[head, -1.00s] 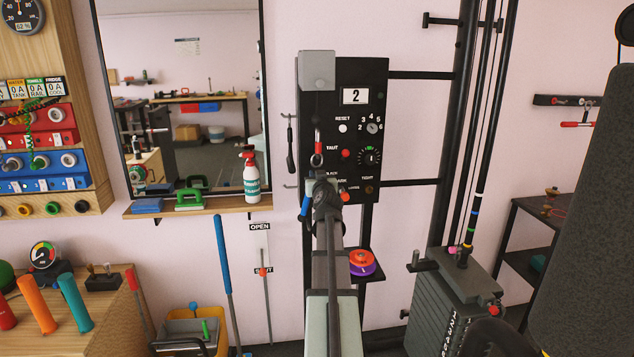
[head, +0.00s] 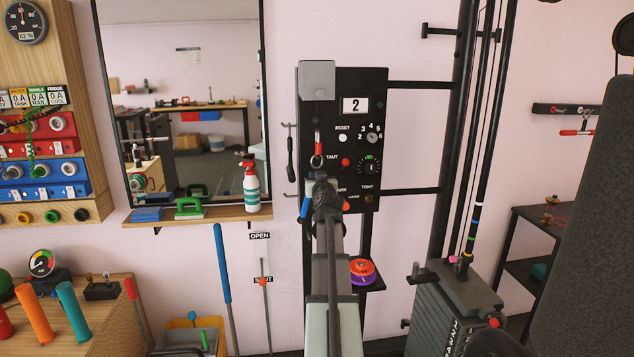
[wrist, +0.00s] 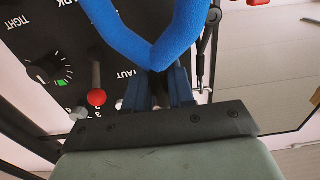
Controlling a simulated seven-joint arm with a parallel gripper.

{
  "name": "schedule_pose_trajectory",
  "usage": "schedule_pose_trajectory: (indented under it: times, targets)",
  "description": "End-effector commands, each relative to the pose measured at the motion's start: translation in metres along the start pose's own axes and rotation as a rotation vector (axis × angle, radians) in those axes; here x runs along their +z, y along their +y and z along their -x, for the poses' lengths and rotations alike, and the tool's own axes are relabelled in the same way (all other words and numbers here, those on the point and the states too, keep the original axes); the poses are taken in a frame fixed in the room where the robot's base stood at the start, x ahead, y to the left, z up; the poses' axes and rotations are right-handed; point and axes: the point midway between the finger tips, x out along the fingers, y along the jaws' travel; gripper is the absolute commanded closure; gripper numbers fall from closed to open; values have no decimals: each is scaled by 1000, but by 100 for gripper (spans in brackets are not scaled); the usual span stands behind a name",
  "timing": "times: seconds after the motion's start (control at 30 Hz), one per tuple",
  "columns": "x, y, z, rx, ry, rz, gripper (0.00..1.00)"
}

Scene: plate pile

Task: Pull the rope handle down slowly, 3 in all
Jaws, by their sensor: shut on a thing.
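A blue rope handle (wrist: 188,28) forms a V in the wrist view, its low point between the fingers of my gripper (wrist: 160,88). My gripper is shut on it. In the head view a little of the blue handle (head: 305,207) shows at the left of my gripper (head: 320,182); my arm hides most of it. A red-and-metal link (head: 317,148) hangs just above, below a grey box (head: 317,80).
A weight stack (head: 440,315) and black posts (head: 464,120) stand to the right. A mirror (head: 185,80) and a shelf (head: 225,212) with a spray bottle (head: 250,185) are on the left. Orange and purple discs (head: 362,272) lie just right of my arm.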

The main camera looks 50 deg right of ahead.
Motion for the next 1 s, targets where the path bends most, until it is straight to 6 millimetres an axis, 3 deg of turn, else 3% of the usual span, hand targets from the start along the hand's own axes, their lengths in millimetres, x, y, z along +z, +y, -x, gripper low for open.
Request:
schedule_pose_trajectory:
  times: [0.27,0.63,1.0]
  targets:
    - [0,-1,0,-3,-5,1,100]
    - [-20,-1,0,-2,-4,2,100]
    - [-22,-1,0,-2,-5,1,100]
